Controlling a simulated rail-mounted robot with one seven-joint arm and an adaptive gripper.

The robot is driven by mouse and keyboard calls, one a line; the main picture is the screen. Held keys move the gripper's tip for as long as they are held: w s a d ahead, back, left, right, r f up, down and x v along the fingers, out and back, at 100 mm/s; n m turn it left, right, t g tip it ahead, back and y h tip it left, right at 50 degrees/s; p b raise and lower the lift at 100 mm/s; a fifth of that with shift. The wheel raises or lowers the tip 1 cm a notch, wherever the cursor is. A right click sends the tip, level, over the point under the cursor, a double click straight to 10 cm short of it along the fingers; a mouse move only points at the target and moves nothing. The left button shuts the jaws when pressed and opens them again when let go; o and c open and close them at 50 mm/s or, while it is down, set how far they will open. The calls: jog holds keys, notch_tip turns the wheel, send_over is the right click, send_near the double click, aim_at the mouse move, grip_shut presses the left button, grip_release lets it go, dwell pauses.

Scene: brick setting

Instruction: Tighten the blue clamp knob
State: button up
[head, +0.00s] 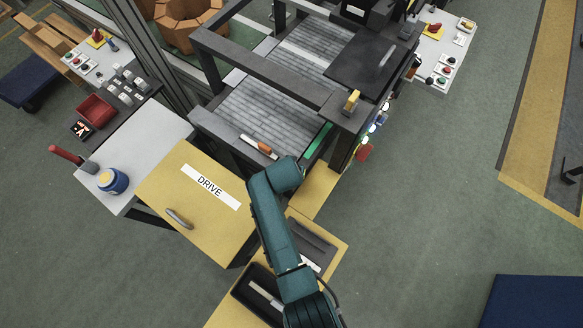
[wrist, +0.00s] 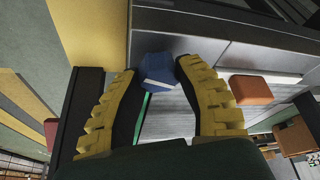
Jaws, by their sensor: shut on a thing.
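The blue clamp knob (wrist: 160,70) shows in the wrist view, faceted and with a pale stripe across it. It sits between the two yellow ribbed fingertips of my gripper (wrist: 160,77), which is shut on it. In the head view, my teal arm covers the spot, and neither the knob nor the fingers can be made out there. How far the knob is turned cannot be told.
The yellow DRIVE cabinet (head: 180,175) stands left of my arm.

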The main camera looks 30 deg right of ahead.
jog(key=shift+s+f+m, duration=0.1)
jog(key=shift+f+m, duration=0.15)
jog(key=shift+m, duration=0.35)
jog(key=shift+g, duration=0.3)
jog(key=o, duration=1.2)
jog(key=shift+r, duration=0.1)
jog(key=shift+r, duration=0.1)
jog(key=shift+r, duration=0.2)
jog(key=v, duration=1.1)
jog(key=shift+a+r, duration=0.15)
jog(key=shift+a, duration=0.2)
